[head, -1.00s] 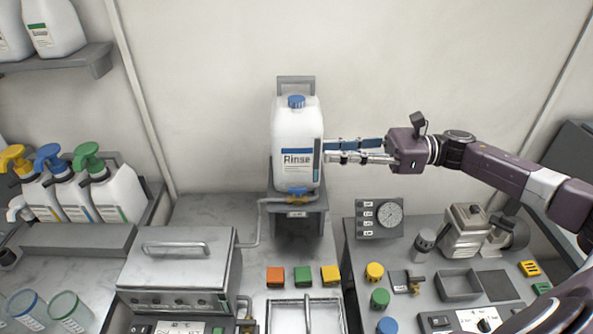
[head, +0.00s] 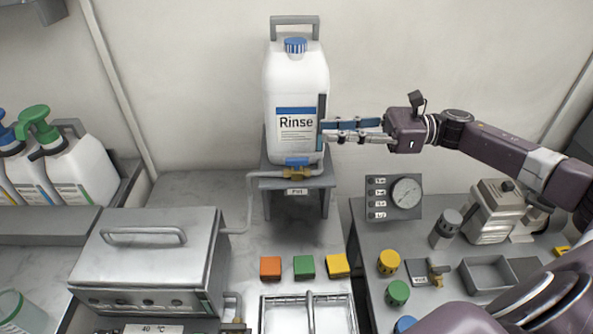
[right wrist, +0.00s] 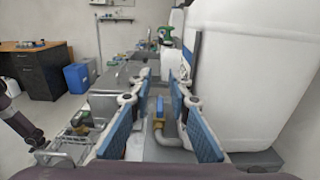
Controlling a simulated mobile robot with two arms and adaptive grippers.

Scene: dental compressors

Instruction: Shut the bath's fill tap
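The fill tap is a brass valve with a blue handle (head: 297,161) below the white Rinse jug (head: 296,85), above a small "Fill" plate. Its handle looks level, roughly along the grey pipe (head: 240,203). The bath (head: 150,260) is the closed metal box at lower left. My right gripper (head: 322,132) is at the jug's right side, at label height, higher than the tap. In the right wrist view its blue-padded fingers (right wrist: 160,85) are spread and empty. The blue handle (right wrist: 159,105) shows in the gap between them, beyond the fingers. My left gripper is not in view.
The jug stands on a grey stand (head: 295,187) close to my right fingers. Orange (head: 270,267), green (head: 304,266) and yellow (head: 338,264) blocks lie in front. A gauge box (head: 394,197) stands to the right. The counter left of the stand is clear.

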